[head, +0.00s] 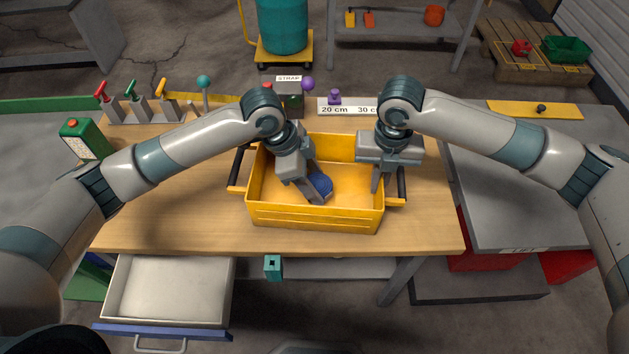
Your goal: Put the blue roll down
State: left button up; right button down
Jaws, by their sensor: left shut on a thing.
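The blue roll (321,185) is inside the yellow crate (312,217), a little right of the crate's middle. My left gripper (315,188) reaches down into the crate and is shut on the roll. Its fingers hide part of the roll, and I cannot tell whether the roll touches the crate floor. My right gripper (385,178) points down at the crate's right wall, beside the black right handle (402,184). One finger shows inside the wall; the other is not clear, so its opening cannot be told.
The crate stands on a wooden table (180,205). An open drawer (168,290) juts out at the front left. The table left of the crate is clear.

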pick_arm(q)
jog(key=shift+f, duration=0.25)
jog(key=o, duration=1.1)
jog(key=shift+r, duration=0.1)
jog(key=v, duration=1.2)
jog(key=shift+d+r, duration=0.1)
pick_arm(e)
jog(key=c, duration=1.9)
grip_release()
jog(key=shift+r, duration=0.1)
notch_tip(320, 180, up, 12)
jog(key=shift+f, duration=0.1)
